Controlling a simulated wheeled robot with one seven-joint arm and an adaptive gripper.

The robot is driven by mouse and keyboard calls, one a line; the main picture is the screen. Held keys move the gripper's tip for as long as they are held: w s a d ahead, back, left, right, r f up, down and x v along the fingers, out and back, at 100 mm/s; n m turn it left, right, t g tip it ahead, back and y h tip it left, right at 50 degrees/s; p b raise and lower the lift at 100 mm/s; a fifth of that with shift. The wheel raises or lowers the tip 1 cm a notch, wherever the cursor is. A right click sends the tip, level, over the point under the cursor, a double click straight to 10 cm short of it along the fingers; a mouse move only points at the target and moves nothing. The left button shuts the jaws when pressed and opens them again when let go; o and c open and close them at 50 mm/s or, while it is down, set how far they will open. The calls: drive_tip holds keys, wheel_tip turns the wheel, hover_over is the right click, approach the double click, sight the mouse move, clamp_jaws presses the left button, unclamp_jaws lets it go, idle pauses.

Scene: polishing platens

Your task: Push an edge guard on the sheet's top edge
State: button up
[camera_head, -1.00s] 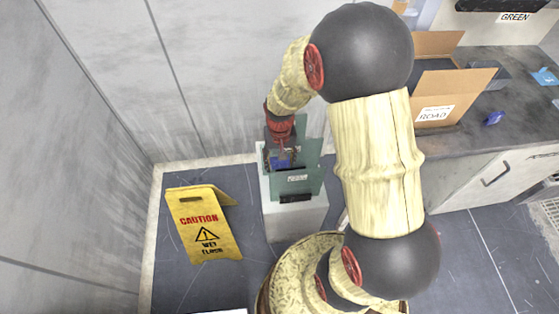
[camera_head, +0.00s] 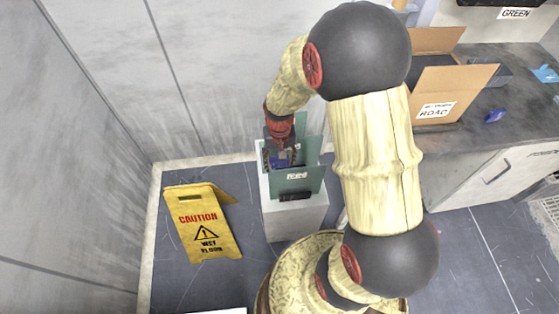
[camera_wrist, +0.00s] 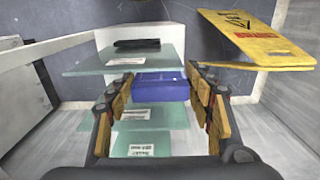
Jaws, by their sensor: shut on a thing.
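My gripper (camera_wrist: 163,90) is shut on a blue edge guard (camera_wrist: 160,87), which lies crosswise between its two fingers. The guard shows as a small blue patch in the head view (camera_head: 283,160), partly hidden by my wrist. Several upright greenish glass sheets stand at a white pedestal (camera_head: 297,222). One labelled sheet (camera_wrist: 90,62) is beyond the guard in the wrist view; other labelled sheets (camera_wrist: 175,117) show below the guard. I cannot tell whether the guard touches a sheet's top edge.
A yellow wet-floor sign (camera_head: 205,222) stands left of the pedestal. A grey wall is close behind. At the right, a dark counter (camera_head: 500,135) holds an open cardboard box (camera_head: 465,90) and a small blue item (camera_head: 494,116). Open floor lies between sign and pedestal.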

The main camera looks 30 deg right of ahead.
drive_tip(key=shift+f+b, duration=1)
drive_tip(key=shift+f, duration=1.35)
idle(2.5)
drive_tip(key=o, duration=1)
drive_tip(key=shift+c, duration=0.2)
drive_tip(key=shift+o, duration=0.2)
wheel_tip(320, 180, up, 12)
idle(0.4)
drive_tip(key=s+a+r+n+t, duration=0.2)
drive_tip(key=s+a+r, duration=0.2)
drive_tip(key=s+r, duration=0.3)
drive_tip(key=s+a+r+n+t, duration=0.2)
drive_tip(key=s+r, duration=0.5)
drive_tip(key=r, duration=0.7)
drive_tip(key=a+t, duration=0.1)
drive_tip(key=a, duration=0.1)
drive_tip(key=shift+s+a+r+n+t, duration=0.15)
drive_tip(key=shift+s+a+n+t, duration=0.15)
drive_tip(key=shift+s+a, duration=0.1)
